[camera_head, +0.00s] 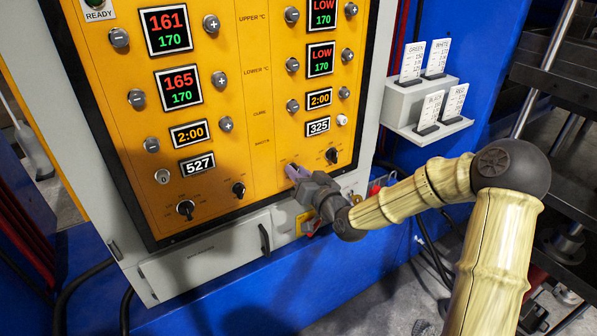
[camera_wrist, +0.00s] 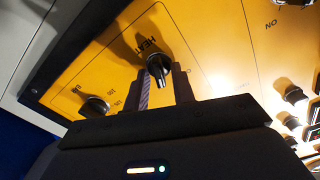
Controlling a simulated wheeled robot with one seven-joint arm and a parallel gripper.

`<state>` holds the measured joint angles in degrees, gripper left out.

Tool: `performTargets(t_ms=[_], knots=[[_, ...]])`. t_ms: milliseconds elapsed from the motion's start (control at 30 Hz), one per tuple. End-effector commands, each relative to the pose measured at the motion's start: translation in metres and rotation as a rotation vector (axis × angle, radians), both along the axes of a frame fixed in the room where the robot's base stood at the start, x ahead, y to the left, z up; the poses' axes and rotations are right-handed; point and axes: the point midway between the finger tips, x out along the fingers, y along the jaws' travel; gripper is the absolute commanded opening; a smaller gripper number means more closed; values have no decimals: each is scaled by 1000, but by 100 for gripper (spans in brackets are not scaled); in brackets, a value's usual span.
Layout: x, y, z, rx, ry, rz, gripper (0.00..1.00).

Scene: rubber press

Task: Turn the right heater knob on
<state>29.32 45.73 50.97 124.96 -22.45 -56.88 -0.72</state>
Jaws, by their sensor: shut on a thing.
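The right heater knob (camera_wrist: 157,66) is a small dark knob with a pale mark, on the yellow panel beside a HEAT label. My gripper (camera_wrist: 162,82) is shut on it, one finger on each side, in the wrist view. In the head view my gripper (camera_head: 297,174) is at the panel's lower right part and hides this knob. I cannot tell which setting the knob points to. The upper and lower right temperature displays (camera_head: 320,59) read LOW in red over 170 in green.
Another dark knob (camera_head: 332,155) is just right of my gripper. Two more dark knobs, one farther left (camera_head: 186,208) and one nearer (camera_head: 238,189), are on the panel. A card rack (camera_head: 428,108) stands to the right.

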Motion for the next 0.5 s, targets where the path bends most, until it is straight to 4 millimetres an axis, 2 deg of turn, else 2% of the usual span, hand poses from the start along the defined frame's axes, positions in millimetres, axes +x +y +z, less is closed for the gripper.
performTargets(t_ms=[433, 467, 500], knots=[[0, 0, -1, 13, 11, 0, 3], [0, 0, -1, 13, 11, 0, 29], [0, 0, -1, 13, 11, 0, 32]])
